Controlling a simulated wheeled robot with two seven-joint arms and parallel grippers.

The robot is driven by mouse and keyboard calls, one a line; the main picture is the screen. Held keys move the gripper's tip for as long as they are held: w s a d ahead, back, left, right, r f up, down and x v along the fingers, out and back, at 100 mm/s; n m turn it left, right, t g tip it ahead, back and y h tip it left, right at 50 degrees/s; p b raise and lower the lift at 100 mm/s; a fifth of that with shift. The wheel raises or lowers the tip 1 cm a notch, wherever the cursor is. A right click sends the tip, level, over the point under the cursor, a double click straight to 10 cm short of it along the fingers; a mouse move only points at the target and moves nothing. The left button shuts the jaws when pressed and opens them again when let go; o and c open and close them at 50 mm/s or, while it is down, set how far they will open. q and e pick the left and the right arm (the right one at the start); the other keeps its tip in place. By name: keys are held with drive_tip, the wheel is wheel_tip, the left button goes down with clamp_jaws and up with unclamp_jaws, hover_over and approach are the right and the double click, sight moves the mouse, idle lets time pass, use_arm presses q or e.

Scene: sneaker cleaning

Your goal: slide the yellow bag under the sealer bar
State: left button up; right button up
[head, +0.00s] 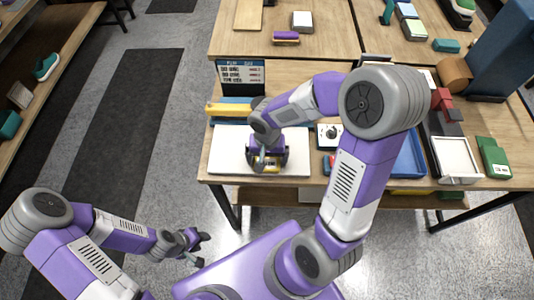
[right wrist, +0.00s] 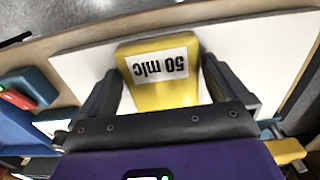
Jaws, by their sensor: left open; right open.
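The yellow bag (right wrist: 160,85) lies on a white board (right wrist: 240,50), with a white label reading upside down in the right wrist view. In the head view only a bit of the bag (head: 271,168) shows between my right fingers. My right gripper (head: 267,163) is open, its two fingers (right wrist: 157,85) on either side of the bag; I cannot tell whether they touch it. The sealer (head: 228,109), a yellow bar over a blue base, stands behind the board, partly hidden by my right arm. My left gripper (head: 200,249) is open and empty, over the floor left of the table.
A dark sign (head: 241,74) stands behind the sealer. A blue tray (head: 408,155), a white tray (head: 455,158) and a green box (head: 494,157) lie to the right. The left part of the white board (head: 225,155) is bare.

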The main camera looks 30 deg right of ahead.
drive_tip(key=shift+c, duration=0.5)
drive_tip(key=c, duration=0.7)
drive_tip(key=shift+w+d+p, duration=0.2)
drive_tip(key=shift+w+d, duration=0.25)
drive_tip(key=shift+w, duration=0.3)
drive_tip(key=shift+w+d+p, duration=0.15)
drive_tip(key=shift+w+d, duration=0.35)
drive_tip(key=shift+w, duration=0.3)
drive_tip(key=shift+w+d+p, duration=0.2)
drive_tip(key=shift+w+d, duration=0.25)
drive_tip(key=shift+w, duration=0.3)
drive_tip(key=o, duration=0.8)
